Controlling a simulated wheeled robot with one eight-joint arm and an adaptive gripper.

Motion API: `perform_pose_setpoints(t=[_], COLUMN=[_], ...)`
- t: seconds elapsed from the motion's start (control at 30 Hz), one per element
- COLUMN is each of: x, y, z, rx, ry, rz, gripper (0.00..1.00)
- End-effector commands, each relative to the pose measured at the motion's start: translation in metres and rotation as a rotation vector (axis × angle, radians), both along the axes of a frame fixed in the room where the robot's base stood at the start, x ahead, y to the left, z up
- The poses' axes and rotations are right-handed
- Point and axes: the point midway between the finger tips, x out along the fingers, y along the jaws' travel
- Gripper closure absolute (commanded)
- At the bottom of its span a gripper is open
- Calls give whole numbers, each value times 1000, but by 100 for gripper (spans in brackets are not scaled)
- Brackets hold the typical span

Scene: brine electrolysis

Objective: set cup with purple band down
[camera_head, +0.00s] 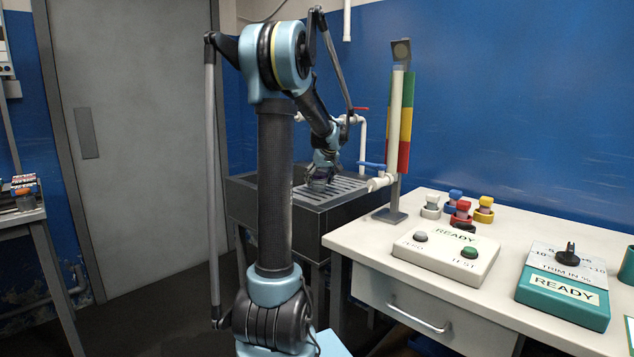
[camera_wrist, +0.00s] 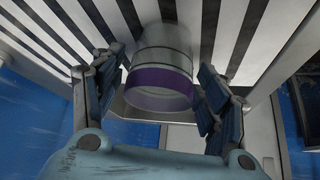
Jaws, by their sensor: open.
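The cup with the purple band (camera_wrist: 165,75) is a clear, grey-looking cup between the two fingers of my gripper (camera_wrist: 165,100) in the wrist view. The fingers are open, one on each side of the cup, with a gap visible at least on the left. The cup is over the slatted grate of the sink (camera_wrist: 55,30); it appears to stand on it. In the head view the cup (camera_head: 319,184) is small and partly hidden beneath my gripper (camera_head: 322,172), above the grate of the dark sink (camera_head: 345,190).
A red-handled tap (camera_head: 361,110) and a blue-handled valve (camera_head: 372,165) are close to the sink. A coloured gauge column (camera_head: 406,120) stands on the white table (camera_head: 375,235).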

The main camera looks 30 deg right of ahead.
Motion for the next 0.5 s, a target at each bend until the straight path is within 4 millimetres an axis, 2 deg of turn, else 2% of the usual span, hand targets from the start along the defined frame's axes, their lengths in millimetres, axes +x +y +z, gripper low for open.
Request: perform_pose_setpoints(t=[0.23, 0.5], x=[-11, -40], y=[1, 2], z=[18, 62], rx=[0, 0], ry=[0, 0], rz=[-1, -1], gripper=[33, 33])
